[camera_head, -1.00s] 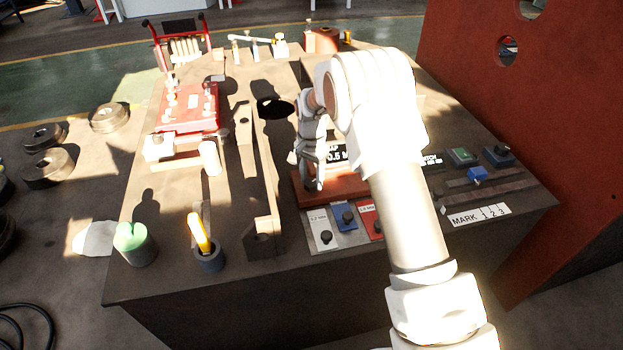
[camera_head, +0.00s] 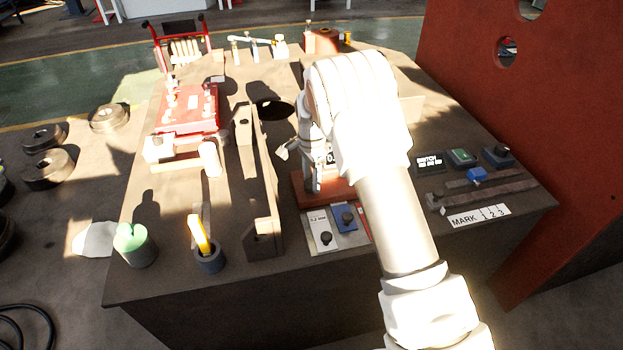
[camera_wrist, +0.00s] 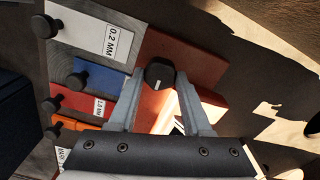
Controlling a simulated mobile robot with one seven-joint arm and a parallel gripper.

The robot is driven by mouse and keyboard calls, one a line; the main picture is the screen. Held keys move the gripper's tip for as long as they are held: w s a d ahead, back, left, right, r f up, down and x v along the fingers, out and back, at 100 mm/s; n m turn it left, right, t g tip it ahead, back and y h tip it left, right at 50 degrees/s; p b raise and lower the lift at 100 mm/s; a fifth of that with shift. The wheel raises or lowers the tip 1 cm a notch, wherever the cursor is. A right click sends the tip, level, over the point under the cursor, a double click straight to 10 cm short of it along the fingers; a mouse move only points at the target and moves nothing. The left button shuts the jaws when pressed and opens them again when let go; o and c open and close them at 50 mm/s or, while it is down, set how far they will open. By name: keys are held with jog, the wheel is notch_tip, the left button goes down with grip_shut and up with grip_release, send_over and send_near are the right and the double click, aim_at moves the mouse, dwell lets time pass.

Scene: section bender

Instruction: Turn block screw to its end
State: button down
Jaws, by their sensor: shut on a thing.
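The block screw shows in the wrist view as a dark knob (camera_wrist: 158,72) with a pale mark on its face. It stands at a reddish-brown block (camera_wrist: 185,58). My gripper (camera_wrist: 160,84) has a finger on each side of the knob and is shut on it. In the head view my gripper (camera_head: 312,188) is low over the reddish block (camera_head: 304,196), and my arm hides the knob and most of a display behind it.
In front of the block lie a white plate marked 0.2 MM (camera_head: 320,229) and a blue plate (camera_head: 344,219), each with a black knob. A long metal bar (camera_head: 266,185) lies to the left. A green button box (camera_head: 462,157) is to the right.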

jog(key=shift+c, duration=1.7)
grip_release()
notch_tip(320, 180, up, 18)
jog(key=p, duration=0.1)
jog(key=shift+f+p, duration=0.25)
jog(key=shift+p, duration=0.1)
